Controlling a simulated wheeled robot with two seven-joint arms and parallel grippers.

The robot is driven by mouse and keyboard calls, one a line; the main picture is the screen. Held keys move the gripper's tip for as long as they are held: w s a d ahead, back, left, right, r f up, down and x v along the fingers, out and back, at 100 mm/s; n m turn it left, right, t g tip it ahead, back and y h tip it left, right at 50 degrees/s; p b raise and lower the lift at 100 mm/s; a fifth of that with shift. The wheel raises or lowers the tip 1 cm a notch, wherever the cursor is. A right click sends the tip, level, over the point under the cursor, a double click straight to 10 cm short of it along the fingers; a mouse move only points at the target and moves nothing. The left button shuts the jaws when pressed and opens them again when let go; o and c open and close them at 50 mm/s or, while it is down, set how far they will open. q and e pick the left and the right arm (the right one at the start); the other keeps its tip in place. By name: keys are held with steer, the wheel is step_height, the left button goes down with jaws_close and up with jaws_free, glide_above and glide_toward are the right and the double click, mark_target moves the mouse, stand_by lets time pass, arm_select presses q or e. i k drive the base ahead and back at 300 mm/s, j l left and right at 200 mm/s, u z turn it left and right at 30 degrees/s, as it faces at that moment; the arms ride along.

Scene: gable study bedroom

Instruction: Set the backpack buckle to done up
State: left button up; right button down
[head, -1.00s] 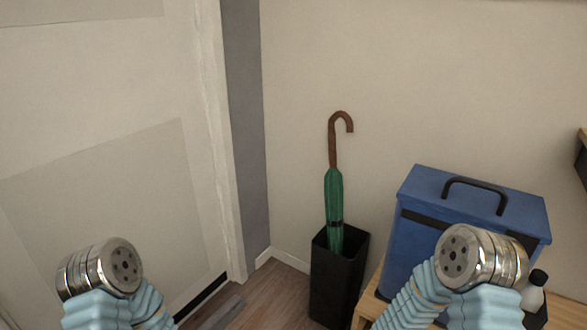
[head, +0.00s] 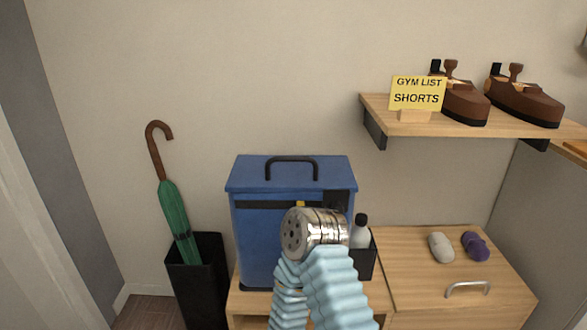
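The blue backpack (head: 258,232) stands upright against the wall on a low wooden bench in the head view. It has a black top handle (head: 291,162) and a dark strap band (head: 262,204) across its front. A small yellow piece (head: 300,203) shows on the band. My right arm's metal joint covers part of the backpack's front, so I cannot tell whether the buckle is done up. No fingers of my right gripper show. My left arm and gripper are out of view.
A green umbrella (head: 177,215) stands in a black bin (head: 199,285) left of the bench. A bottle (head: 361,232) stands right of the backpack. A wooden cabinet (head: 405,278) holds a grey item (head: 441,247) and a purple item (head: 475,246). Above, a shelf (head: 480,129) bears shoes and a yellow sign (head: 417,93).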

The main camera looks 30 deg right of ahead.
mark_target(336, 204)
steer(key=k+l+z, duration=0.1)
steer(key=z, duration=0.3)
steer(key=k+l+z, duration=0.1)
steer(key=z, duration=0.25)
steer(key=k+l+z, duration=0.1)
steer(key=z, duration=0.3)
steer(key=i+l, duration=0.05)
steer(key=l, duration=0.05)
